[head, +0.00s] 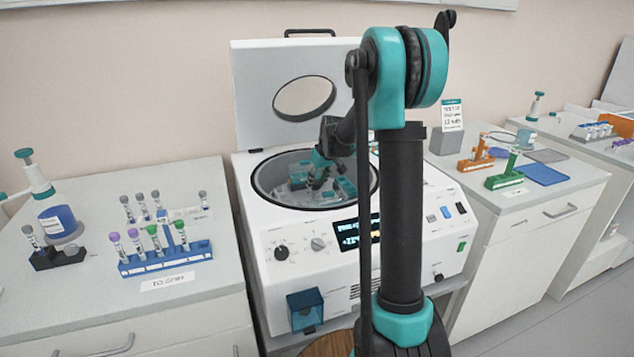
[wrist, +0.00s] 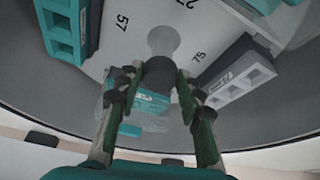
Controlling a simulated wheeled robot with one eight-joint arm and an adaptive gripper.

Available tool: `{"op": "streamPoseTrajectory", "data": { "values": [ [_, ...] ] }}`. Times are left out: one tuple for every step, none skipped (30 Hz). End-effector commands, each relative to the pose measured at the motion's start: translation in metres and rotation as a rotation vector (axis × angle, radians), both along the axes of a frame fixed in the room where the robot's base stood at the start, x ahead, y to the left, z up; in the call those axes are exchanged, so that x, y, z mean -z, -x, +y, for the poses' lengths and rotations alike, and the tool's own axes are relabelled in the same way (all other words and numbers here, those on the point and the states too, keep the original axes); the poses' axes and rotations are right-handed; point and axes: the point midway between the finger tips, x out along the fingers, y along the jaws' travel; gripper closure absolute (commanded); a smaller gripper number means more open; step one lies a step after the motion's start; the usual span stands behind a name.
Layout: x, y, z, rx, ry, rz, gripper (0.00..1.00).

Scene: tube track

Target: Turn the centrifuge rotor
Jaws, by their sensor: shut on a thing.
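The white centrifuge (head: 265,235) stands in the middle of the head view with its lid (head: 255,100) raised. Its round bowl holds the rotor (head: 300,172), which carries teal and grey buckets. In the wrist view the rotor (wrist: 112,52) is a pale plate with dark numbers, among them 57 and 27. My gripper (head: 318,176) reaches down into the bowl. In the wrist view my gripper (wrist: 159,76) has its two fingers on either side of the dark central knob (wrist: 158,72) and is shut on it. My arm hides part of the bowl and front panel.
A blue rack of tubes (head: 165,258) and a dark tube stand (head: 55,258) are on the left bench. On the right bench are orange (head: 475,162) and green (head: 505,181) racks and a blue tray (head: 545,174). The bowl's rim (head: 255,190) surrounds my gripper.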

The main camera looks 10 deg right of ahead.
Motion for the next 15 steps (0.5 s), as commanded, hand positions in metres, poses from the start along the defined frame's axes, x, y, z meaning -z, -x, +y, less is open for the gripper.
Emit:
{"op": "streamPoseTrajectory", "data": {
  "values": [
    [-0.0001, 0.0000, 0.0000, 0.000, 0.000, 0.000, 1.00],
    [-0.0001, 0.0000, 0.0000, 0.000, 0.000, 0.000, 1.00],
    [-0.0001, 0.0000, 0.0000, 0.000, 0.000, 0.000, 1.00],
    [-0.0001, 0.0000, 0.0000, 0.000, 0.000, 0.000, 1.00],
    [-0.0001, 0.0000, 0.0000, 0.000, 0.000, 0.000, 1.00],
    [-0.0001, 0.0001, 0.0001, 0.000, 0.000, 0.000, 1.00],
    [-0.0001, 0.0001, 0.0001, 0.001, 0.000, 0.000, 1.00],
    [-0.0001, 0.0001, 0.0001, 0.002, 0.000, 0.000, 1.00],
    [-0.0001, 0.0001, 0.0002, 0.005, 0.000, 0.000, 1.00],
    [-0.0001, 0.0002, 0.0003, 0.010, 0.000, 0.000, 1.00],
    [-0.0001, 0.0002, 0.0003, 0.015, 0.000, 0.000, 1.00],
    [-0.0001, 0.0003, 0.0005, 0.024, 0.000, 0.001, 1.00],
    [-0.0001, 0.0004, 0.0006, 0.032, 0.001, 0.001, 1.00],
    [-0.0001, 0.0004, 0.0009, 0.041, 0.001, 0.001, 1.00],
    [0.0000, 0.0005, 0.0014, 0.057, 0.000, 0.000, 1.00]
  ]
}}
